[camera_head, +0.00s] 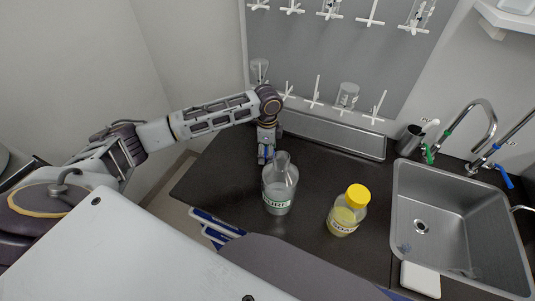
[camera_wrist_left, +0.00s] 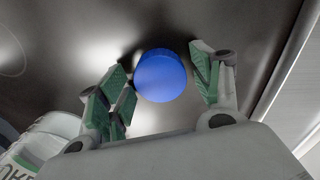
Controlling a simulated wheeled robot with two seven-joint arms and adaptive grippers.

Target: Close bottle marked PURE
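A clear bottle (camera_head: 280,188) with a white label stands upright and uncapped on the dark counter. Its label is too small to read surely in the head view; in the wrist view a labelled bottle (camera_wrist_left: 40,140) shows partly at lower left, with letters like "UR". A round blue cap (camera_wrist_left: 160,76) sits between the green-padded fingers of my left gripper (camera_wrist_left: 161,74), with narrow gaps visible on both sides. In the head view my left gripper (camera_head: 266,153) points down just behind and left of the bottle, low over the counter. My right gripper is not in view.
A yellow-capped bottle (camera_head: 347,212) stands to the right of the clear bottle. Further right is a steel sink (camera_head: 455,215) with taps. A metal trough (camera_head: 335,136) and a pegboard with glassware are at the back. The counter's left edge is near my left gripper.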

